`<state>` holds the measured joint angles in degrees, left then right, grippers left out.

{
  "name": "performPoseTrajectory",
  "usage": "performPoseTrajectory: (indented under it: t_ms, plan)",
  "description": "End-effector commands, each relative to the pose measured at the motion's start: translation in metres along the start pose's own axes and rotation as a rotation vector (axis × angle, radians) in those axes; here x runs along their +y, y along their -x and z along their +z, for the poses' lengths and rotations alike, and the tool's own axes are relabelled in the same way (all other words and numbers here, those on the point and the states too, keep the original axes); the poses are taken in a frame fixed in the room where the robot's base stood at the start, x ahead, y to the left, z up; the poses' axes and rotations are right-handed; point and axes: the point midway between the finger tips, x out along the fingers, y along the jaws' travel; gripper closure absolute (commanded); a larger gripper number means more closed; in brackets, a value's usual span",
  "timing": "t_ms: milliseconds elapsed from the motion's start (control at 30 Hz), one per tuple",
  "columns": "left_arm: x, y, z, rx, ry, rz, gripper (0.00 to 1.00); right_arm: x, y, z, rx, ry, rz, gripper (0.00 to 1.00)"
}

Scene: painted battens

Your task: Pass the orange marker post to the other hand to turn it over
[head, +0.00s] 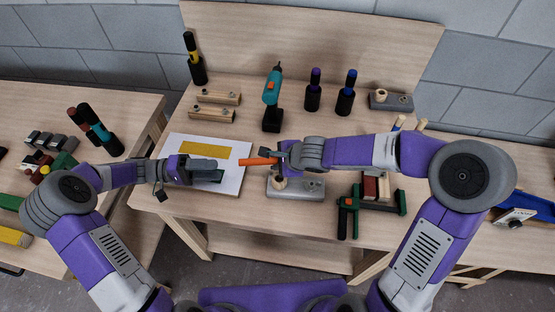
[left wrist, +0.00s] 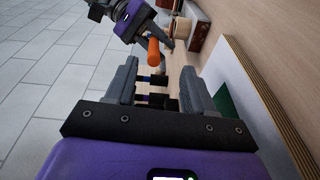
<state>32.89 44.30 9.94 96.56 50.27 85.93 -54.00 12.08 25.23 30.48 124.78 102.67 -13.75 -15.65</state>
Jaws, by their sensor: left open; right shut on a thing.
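The orange marker post (head: 257,161) lies roughly level in the grasp of my right gripper (head: 282,156), with its free end toward the left. My left gripper (head: 219,171) is open and empty over the white board (head: 228,149), a little left of that free end. In the left wrist view, the orange post (left wrist: 153,50) shows just beyond and between the open fingers of my left gripper (left wrist: 158,78), apart from them. My right gripper (left wrist: 140,18) is behind it. The post's far end is hidden in the right gripper.
The white board carries a yellow strip (head: 205,149) and a green patch (left wrist: 222,101), partly under my left gripper. A grey block with a wooden peg (head: 305,190) sits below my right gripper. A teal drill (head: 272,92) and dark bottles (head: 346,94) stand behind.

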Motion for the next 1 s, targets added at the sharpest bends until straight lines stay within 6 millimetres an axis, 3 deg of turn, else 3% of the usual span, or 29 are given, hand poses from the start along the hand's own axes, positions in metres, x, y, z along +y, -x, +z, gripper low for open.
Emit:
performPoseTrajectory:
  t_ms: [200,700,1000]
  plan:
    - [0.005,-0.008,-0.018,0.048,0.04,0.026,0.47,0.0,0.0,0.0,0.0,0.0,0.0,1.0]
    - [0.007,-0.075,-0.02,0.046,0.039,0.027,0.47,0.0,0.0,0.0,0.0,0.0,0.0,1.0]
    - [0.007,-0.1,-0.021,0.047,0.04,0.026,0.47,0.0,0.0,0.0,0.0,0.0,0.0,1.0]
